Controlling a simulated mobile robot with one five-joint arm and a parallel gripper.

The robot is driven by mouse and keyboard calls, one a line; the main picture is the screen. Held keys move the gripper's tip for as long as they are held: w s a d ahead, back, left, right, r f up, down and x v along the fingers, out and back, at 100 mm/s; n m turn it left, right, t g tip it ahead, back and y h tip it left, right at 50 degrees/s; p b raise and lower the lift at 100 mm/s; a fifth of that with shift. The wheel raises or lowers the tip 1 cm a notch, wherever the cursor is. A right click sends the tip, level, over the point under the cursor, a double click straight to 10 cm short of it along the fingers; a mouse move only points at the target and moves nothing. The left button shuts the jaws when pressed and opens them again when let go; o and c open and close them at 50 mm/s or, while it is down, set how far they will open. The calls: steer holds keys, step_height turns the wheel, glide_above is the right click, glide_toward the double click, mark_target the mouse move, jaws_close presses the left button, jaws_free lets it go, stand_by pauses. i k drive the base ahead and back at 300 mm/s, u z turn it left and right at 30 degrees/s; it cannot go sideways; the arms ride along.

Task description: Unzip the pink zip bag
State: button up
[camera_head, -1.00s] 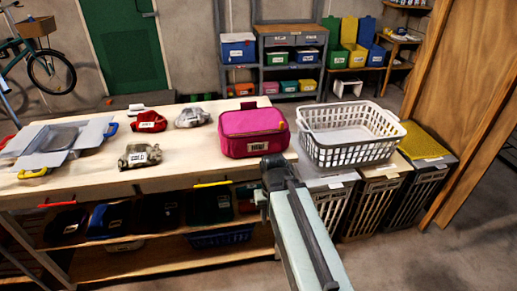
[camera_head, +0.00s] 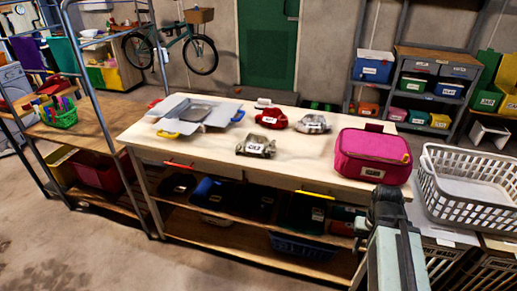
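The pink zip bag (camera_head: 372,156) stands upright on the right end of the pale workbench (camera_head: 300,170). It has a white label low on its front and an orange-yellow zipper pull (camera_head: 405,158) near its right end. The bag looks closed. My arm reaches in from the bottom right. My gripper (camera_head: 388,196) is at the bench's front edge, in front of and below the bag in the picture. I cannot see a gap to the bag clearly. The fingers are dark and small, so their opening cannot be told.
A white laundry basket (camera_head: 465,190) stands right of the bench. A red pouch (camera_head: 271,118), grey bundles (camera_head: 256,147) and an open grey box (camera_head: 195,115) lie on the bench. Shelves with bins are underneath. The floor at lower left (camera_head: 70,245) is clear.

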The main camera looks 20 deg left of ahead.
mark_target(406, 157)
steer(key=z, duration=2.45)
steer(key=k, duration=2.05)
steer(key=u, duration=2)
steer(key=i, duration=1.05)
steer(key=z, duration=0.05)
